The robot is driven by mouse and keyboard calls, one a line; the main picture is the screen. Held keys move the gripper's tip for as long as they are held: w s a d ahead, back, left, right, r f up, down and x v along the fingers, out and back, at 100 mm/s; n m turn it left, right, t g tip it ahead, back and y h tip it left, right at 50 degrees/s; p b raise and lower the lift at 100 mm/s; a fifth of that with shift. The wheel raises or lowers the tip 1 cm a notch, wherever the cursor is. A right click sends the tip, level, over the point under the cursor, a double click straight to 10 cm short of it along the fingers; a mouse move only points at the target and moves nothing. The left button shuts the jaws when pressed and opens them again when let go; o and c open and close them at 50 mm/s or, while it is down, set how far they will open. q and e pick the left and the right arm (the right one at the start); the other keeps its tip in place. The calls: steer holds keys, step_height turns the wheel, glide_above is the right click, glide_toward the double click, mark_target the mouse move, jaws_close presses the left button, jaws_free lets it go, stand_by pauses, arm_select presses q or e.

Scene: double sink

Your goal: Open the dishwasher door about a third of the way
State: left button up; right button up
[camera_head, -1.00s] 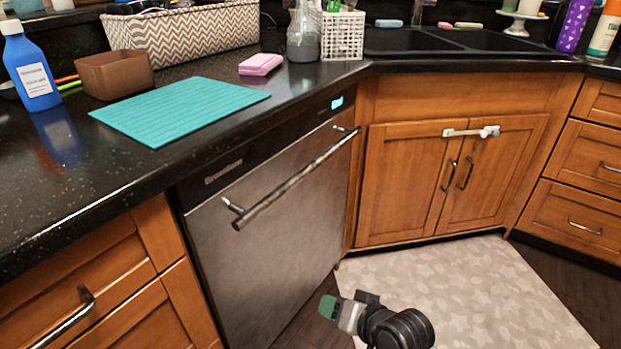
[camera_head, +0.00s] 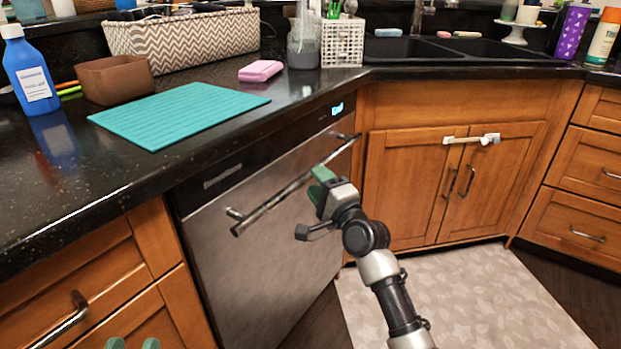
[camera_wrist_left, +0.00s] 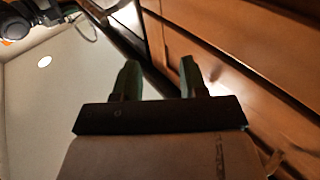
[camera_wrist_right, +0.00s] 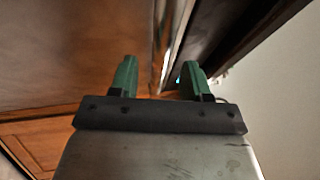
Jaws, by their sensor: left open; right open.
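The dishwasher door (camera_head: 275,265) is a closed steel panel under the black counter. A long bar handle (camera_head: 272,203) runs along its upper part. My right gripper (camera_head: 322,180) is open at the right half of the handle, its green fingertips next to the bar. In the right wrist view the open fingers (camera_wrist_right: 158,80) have the bar (camera_wrist_right: 170,55) showing between them, farther along; contact is not clear. My left gripper (camera_head: 132,344) shows only its green tips at the bottom edge. In the left wrist view its fingers (camera_wrist_left: 155,80) are open and empty, facing wooden drawer fronts.
The counter (camera_head: 60,210) above holds a teal mat (camera_head: 180,114), a blue bottle (camera_head: 30,75) and a brown box (camera_head: 115,80). Wooden sink cabinets (camera_head: 410,185) stand to the right. The floor mat (camera_head: 480,300) before them is clear.

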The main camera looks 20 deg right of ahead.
arm_select(q)
steer(key=shift+s+d+r+t+h+b, duration=0.15)
steer(key=shift+r+t+h, duration=0.1)
steer(key=shift+r+t, duration=0.45)
steer(key=shift+s+d+r+t+h+b, duration=0.15)
steer(key=shift+r+t+h, duration=0.1)
steer(key=shift+r+t, duration=0.4)
arm_select(e)
steer(key=shift+x, duration=1.75)
arm_select(q)
steer(key=shift+a, duration=0.1)
arm_select(e)
jaws_close()
